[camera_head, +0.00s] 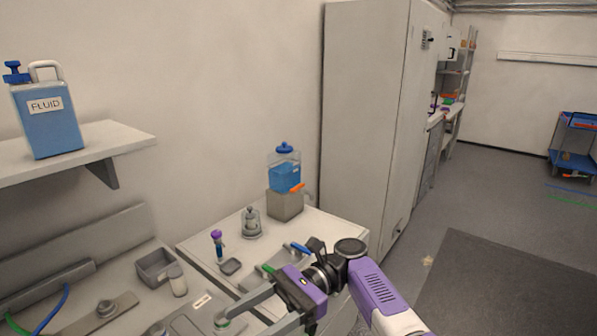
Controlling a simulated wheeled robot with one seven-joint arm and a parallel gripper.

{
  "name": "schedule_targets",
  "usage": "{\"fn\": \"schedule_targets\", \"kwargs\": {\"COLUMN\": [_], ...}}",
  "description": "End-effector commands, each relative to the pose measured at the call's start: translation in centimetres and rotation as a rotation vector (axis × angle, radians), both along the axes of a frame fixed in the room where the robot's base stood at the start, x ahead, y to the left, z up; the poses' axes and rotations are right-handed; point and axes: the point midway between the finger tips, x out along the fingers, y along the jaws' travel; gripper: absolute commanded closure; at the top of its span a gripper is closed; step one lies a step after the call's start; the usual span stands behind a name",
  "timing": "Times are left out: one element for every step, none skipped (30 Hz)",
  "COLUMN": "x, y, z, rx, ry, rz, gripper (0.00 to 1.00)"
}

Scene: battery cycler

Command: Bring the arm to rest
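My arm, purple, white and black, enters from the bottom right and reaches left over the near end of the bench. My gripper (245,326) is at its end, low in the picture, with its grey fingers pointing left and down. The fingers look spread apart, and I see nothing held between them. One fingertip is close to a small round fitting (221,321) on the bench; I cannot tell whether they touch. The lower finger runs near the bottom edge of the picture.
A fluid jug (49,118) stands on the shelf (118,139). A tall cabinet (363,120) is behind. Open floor (484,185) lies right.

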Motion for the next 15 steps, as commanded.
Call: {"fn": "schedule_targets", "kwargs": {"x": [-0.1,-0.2,-0.3,-0.3,-0.4,-0.6,-0.6,-0.7,-0.8,-0.9,-1.0,-1.2,-1.4,-1.5,-1.8], "y": [0.1,0.2,0.4,0.5,0.6,0.8,0.9,1.0,1.2,1.3,1.5,1.7,1.9,2.1,2.3], "z": [-0.5,-1.0,-1.5,-1.9,-2.3,-2.9,-3.3,-3.7,-4.5,-5.0,-5.5,-6.5,-7.1,-7.9,-8.9], "rx": [-0.001,-0.001,-0.002,-0.004,-0.005,-0.005,-0.006,-0.007,-0.009,-0.010,-0.011,-0.014,-0.016,-0.017,-0.021], "ry": [-0.001,-0.004,-0.008,-0.012,-0.017,-0.022,-0.026,-0.031,-0.037,-0.042,-0.048,-0.057,-0.064,-0.071,-0.082], "rz": [-0.003,-0.008,-0.014,-0.019,-0.024,-0.031,-0.036,-0.041,-0.050,-0.055,-0.062,-0.073,-0.079,-0.089,-0.101], "gripper": [0.41,0.41,0.41,0.41,0.41,0.41,0.41,0.41,0.41,0.41,0.41,0.41,0.41,0.41,0.41]}}
